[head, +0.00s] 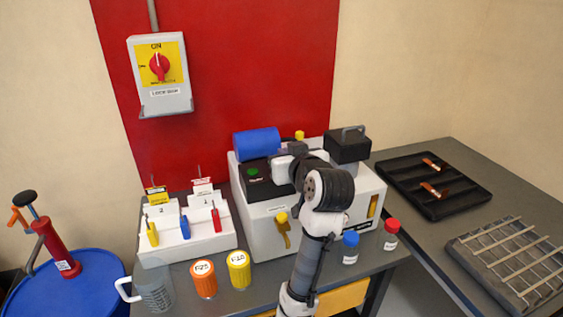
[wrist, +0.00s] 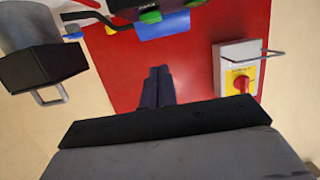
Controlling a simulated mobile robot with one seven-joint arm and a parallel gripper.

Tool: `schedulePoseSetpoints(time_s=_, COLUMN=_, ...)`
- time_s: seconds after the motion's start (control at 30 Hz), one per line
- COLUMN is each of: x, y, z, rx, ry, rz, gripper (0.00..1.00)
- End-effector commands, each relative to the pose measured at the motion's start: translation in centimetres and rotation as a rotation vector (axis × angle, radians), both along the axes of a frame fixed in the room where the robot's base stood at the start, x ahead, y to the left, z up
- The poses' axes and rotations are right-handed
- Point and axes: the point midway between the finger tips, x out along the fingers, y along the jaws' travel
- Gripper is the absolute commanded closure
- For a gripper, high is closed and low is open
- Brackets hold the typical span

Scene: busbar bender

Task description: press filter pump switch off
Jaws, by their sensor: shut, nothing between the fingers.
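A white machine (head: 270,228) stands on the bench against the red wall panel. A black control panel on it (head: 262,182) carries a round green switch (head: 253,172); no lettering on it lets me confirm that it is the filter pump switch. In the wrist view, a dark panel with green parts (wrist: 150,17) shows at the top edge, partly cut off. My gripper (wrist: 160,70) is shut and empty, with its fingers pointing towards the red panel. In the head view, my arm reaches over the machine beside the blue cylinder (head: 256,143), and my fingertips are hard to make out.
A red rotary switch on a yellow plate (head: 160,66) hangs on the wall. A black box with a handle (head: 348,146) stands on the machine's right. A lockout rack (head: 190,245), orange can (head: 204,279) and yellow can (head: 238,268) stand at front left. A black tray (head: 440,205) lies right.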

Motion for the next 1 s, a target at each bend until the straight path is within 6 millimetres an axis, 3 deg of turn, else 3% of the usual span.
schedulePoseSetpoints(time_s=0.13, x=3.1, y=1.1, z=-0.6, rx=0.000, ry=0.004, rz=0.003, gripper=1.00)
schedulePoseSetpoints(time_s=0.43, x=2.7, y=0.9, z=-4.2, rx=0.001, ry=0.001, rz=0.000, gripper=1.00)
schedulePoseSetpoints(time_s=1.0, x=2.7, y=0.9, z=-5.0, rx=0.002, ry=-0.007, rz=0.000, gripper=1.00)
